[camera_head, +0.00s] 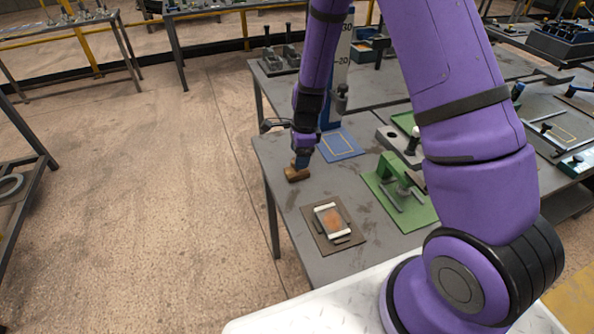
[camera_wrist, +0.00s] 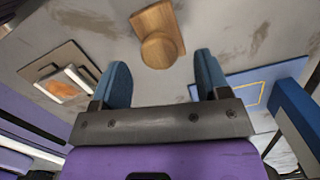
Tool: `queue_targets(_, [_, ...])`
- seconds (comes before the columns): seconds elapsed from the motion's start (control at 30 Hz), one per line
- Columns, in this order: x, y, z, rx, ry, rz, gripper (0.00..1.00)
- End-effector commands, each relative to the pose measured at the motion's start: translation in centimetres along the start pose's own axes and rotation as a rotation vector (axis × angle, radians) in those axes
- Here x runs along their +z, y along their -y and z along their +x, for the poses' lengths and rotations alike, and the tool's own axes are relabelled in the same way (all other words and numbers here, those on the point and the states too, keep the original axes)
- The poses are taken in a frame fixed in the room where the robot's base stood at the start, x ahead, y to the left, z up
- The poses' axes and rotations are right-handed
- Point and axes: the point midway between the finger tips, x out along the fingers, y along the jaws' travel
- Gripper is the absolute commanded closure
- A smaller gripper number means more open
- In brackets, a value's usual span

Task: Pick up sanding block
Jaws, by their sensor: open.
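The sanding block (camera_head: 296,174) is a small brown wooden piece lying on the grey table near its left edge. In the wrist view the sanding block (camera_wrist: 158,36) shows a flat base with a round knob on top. My gripper (camera_head: 301,160) points down just above and close to it. In the wrist view the two blue fingers of my gripper (camera_wrist: 161,72) are spread apart with nothing between them. The knob lies just beyond the fingertips, roughly centred across the gap. I see no contact.
A brown mat (camera_head: 318,238) with a white-ended frame around an orange-brown pad lies nearer me. A blue mat (camera_head: 342,152) and blue upright scale (camera_head: 337,75) stand behind to the right. A green mat with a green fixture (camera_head: 389,170) is right. The tabletop (camera_head: 283,194) around the block is clear.

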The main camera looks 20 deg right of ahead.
Motion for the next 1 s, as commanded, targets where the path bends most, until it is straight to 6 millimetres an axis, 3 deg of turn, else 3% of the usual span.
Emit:
queue_targets(0.23, [0.3, -0.1, 3.1, 0.002, 0.0, 0.0, 0.31])
queue_targets(0.53, [0.3, 0.0, 3.5, -0.001, 0.0, 0.0, 0.31])
queue_targets(0.57, [0.3, 0.0, 3.5, -0.001, 0.0, 0.0, 0.33])
queue_targets(0.8, [0.3, 0.0, 3.5, 0.0, 0.0, 0.0, 0.86])
queue_targets(1.0, [0.3, 0.0, 3.5, 0.0, 0.0, 0.0, 0.87])
